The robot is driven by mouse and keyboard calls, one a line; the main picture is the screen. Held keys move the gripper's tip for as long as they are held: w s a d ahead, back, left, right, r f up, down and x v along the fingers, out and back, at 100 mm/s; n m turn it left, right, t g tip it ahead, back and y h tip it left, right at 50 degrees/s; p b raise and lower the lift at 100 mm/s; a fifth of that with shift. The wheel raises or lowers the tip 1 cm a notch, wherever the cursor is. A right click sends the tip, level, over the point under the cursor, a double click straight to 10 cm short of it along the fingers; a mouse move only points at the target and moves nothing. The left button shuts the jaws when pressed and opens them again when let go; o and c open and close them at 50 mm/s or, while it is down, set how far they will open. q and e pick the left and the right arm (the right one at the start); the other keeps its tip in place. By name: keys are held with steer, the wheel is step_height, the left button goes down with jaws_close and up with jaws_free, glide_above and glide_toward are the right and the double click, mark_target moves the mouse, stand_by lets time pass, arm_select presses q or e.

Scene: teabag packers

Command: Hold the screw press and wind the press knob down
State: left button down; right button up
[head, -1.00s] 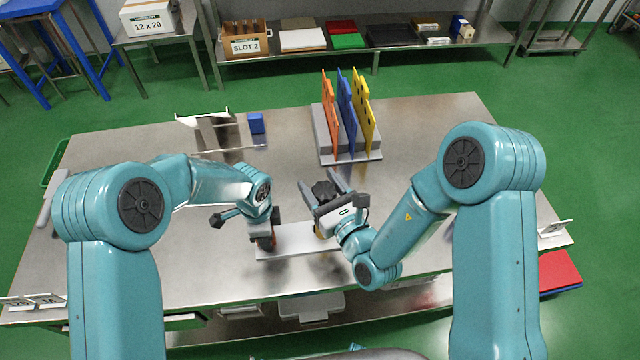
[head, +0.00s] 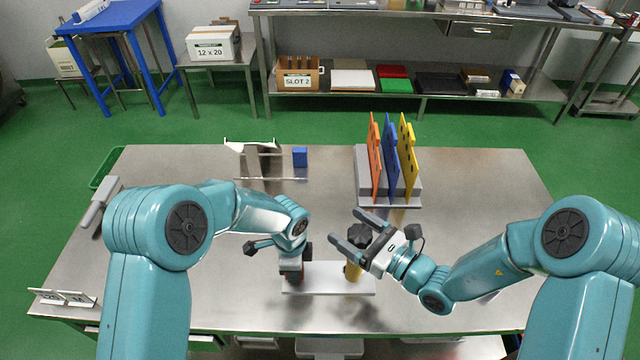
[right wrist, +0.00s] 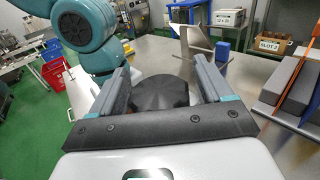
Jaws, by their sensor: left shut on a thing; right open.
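The screw press has a pale base plate (head: 330,281), a red-orange part at its left and a yellow post (head: 352,272) at its right with a black lobed knob (head: 358,235) on top. My left gripper (head: 291,268) is shut on the red-orange part, which it mostly hides. My right gripper (head: 347,227) is open at the knob, coming from the right, with one finger to either side of it. In the right wrist view the knob (right wrist: 160,93) sits between the two open fingers, with gaps at both sides; contact is not clear.
Behind the press stands a grey rack (head: 402,197) with orange, blue and yellow boards. A metal stand (head: 262,165) and a small blue block (head: 300,157) are at the back left. A white card holder (head: 62,297) is at the front left. The table's right side is mostly clear.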

steer(key=n+g+y, duration=0.1)
steer(key=n+g, duration=0.1)
steer(key=g, duration=0.1)
steer(key=n+g+y, duration=0.1)
steer(key=n+g, duration=0.1)
steer(key=g, duration=0.1)
steer(key=n+g+y, duration=0.2)
steer(key=g, duration=0.1)
steer(key=shift+s+a+f, duration=0.1)
steer(key=shift+s+a, duration=0.1)
steer(key=shift+s, duration=0.2)
steer(key=s+d, duration=0.1)
steer(key=d, duration=1.1)
steer(key=s+a+r+y, duration=0.2)
steer(key=a+r+y, duration=0.1)
steer(key=a+r, duration=1.5)
steer(key=shift+s+a+r+n+t, duration=0.2)
steer(key=shift+s+a+n+t, duration=0.1)
steer(key=shift+t, duration=0.1)
